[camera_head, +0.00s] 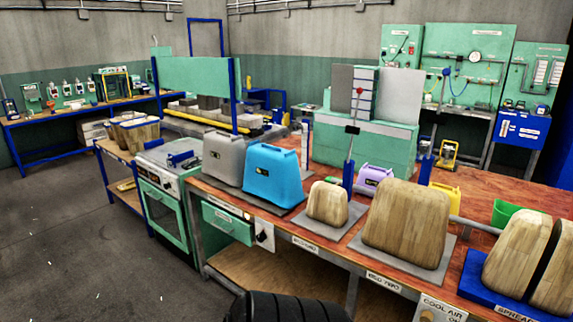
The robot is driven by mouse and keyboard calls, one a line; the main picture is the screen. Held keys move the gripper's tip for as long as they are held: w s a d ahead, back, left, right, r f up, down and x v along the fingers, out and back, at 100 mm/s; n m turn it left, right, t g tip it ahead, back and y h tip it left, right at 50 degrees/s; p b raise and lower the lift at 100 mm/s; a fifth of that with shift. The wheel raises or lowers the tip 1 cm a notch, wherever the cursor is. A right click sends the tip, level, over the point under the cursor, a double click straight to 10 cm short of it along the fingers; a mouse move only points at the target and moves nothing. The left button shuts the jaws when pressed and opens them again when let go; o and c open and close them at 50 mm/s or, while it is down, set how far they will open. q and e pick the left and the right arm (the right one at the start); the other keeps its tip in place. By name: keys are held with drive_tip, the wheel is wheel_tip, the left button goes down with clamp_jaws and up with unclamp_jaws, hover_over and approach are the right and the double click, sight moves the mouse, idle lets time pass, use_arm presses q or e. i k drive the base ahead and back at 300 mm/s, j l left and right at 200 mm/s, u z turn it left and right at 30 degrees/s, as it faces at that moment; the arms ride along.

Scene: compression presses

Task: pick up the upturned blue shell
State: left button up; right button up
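A bright blue shell (273,176) stands on the wooden bench, near its left end, with its wide side down and a small slot-like handle on its narrow top. A grey shell (224,158) of similar shape stands close to its left, and the two overlap in the picture. A small dark mark shows on the blue shell's front. Neither of my grippers is in view.
Wooden blocks (406,226) (327,203) stand on grey plates to the right. A blue base (490,285) holds two more wooden forms. Purple (375,174) and yellow (446,196) pieces and a green bin (504,213) are behind. A green oven (165,210) adjoins the bench's left end. The floor at left is clear.

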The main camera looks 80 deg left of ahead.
sight(272, 174)
drive_tip(key=u, duration=3.05)
